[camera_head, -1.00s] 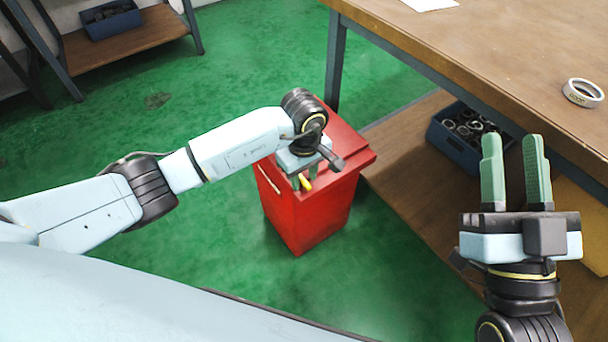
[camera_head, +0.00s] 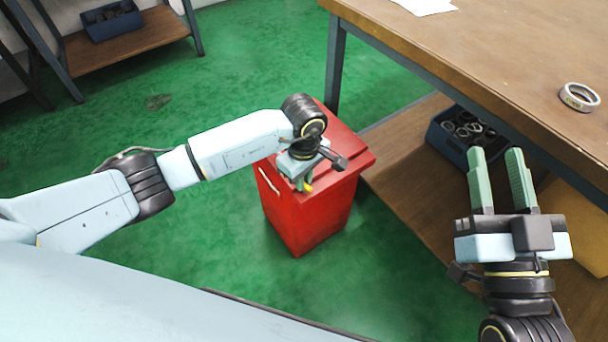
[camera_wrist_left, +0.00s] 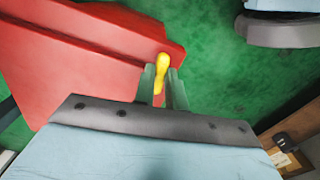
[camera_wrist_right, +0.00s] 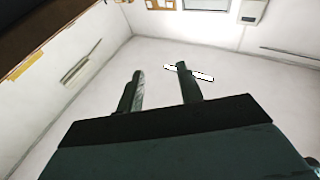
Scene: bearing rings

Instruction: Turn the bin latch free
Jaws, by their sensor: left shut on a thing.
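The red bin (camera_head: 312,215) stands on the green floor in front of the workbench, its lid down. Its yellow latch (camera_head: 308,188) is a small lever on the bin's near side, partly hidden by my fingers. My left gripper (camera_head: 302,182) is over that side, shut on the latch. In the left wrist view the yellow latch (camera_wrist_left: 162,70) shows between the green fingers (camera_wrist_left: 162,88), its rounded end past their tips, beside the red bin (camera_wrist_left: 90,60). My right gripper (camera_head: 496,165) is open and empty, fingers up, in front of the workbench; its spread fingers (camera_wrist_right: 160,85) also show in the right wrist view.
Another shelf (camera_head: 130,40) stands at the far left. The floor left of the bin is clear.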

